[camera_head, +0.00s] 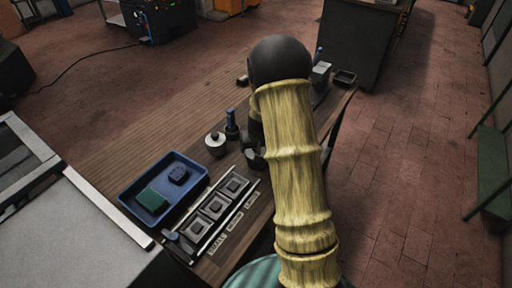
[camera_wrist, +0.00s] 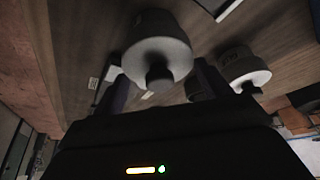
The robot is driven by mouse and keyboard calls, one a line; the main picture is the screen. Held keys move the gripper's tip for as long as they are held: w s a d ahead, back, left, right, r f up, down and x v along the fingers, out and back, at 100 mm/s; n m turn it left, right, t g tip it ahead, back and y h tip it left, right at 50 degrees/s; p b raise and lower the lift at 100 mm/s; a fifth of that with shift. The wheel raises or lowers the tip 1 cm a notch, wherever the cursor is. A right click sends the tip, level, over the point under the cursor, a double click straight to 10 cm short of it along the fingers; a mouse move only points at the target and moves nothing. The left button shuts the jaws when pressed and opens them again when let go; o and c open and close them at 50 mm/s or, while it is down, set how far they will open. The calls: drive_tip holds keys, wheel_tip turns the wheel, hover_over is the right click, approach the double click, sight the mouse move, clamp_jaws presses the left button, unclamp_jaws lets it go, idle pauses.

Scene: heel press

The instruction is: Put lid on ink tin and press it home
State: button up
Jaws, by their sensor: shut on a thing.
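My gripper is mostly hidden behind my arm in the head view. In the wrist view its two dark fingers (camera_wrist: 158,85) stand on either side of a round grey lid (camera_wrist: 155,48) with a dark knob facing the camera. The gripper is shut on this lid; the exact contact is too dark to see. A second round grey piece with a knob, seemingly a lidded tin (camera_wrist: 243,66), is to the right in that view. In the head view a round pale tin with a knob on top (camera_head: 215,145) stands on the bench. I cannot tell which tin is the ink tin.
A blue tray (camera_head: 128,197) holds a green block (camera_head: 152,201) and a dark blue piece (camera_head: 178,175). A rack with several square pads (camera_head: 214,208) lies beside it. A blue-handled tool (camera_head: 231,122) stands behind the pale tin. The wooden bench (camera_head: 150,130) is bare toward the back left.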

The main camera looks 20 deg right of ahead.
drive_tip(key=shift+f+b, duration=0.7)
drive_tip(key=shift+f, duration=0.1)
idle(1.5)
drive_tip(key=o, duration=0.8)
drive_tip(key=shift+r, duration=0.1)
drive_tip(key=shift+r+p, duration=2.8)
drive_tip(key=shift+r, duration=0.7)
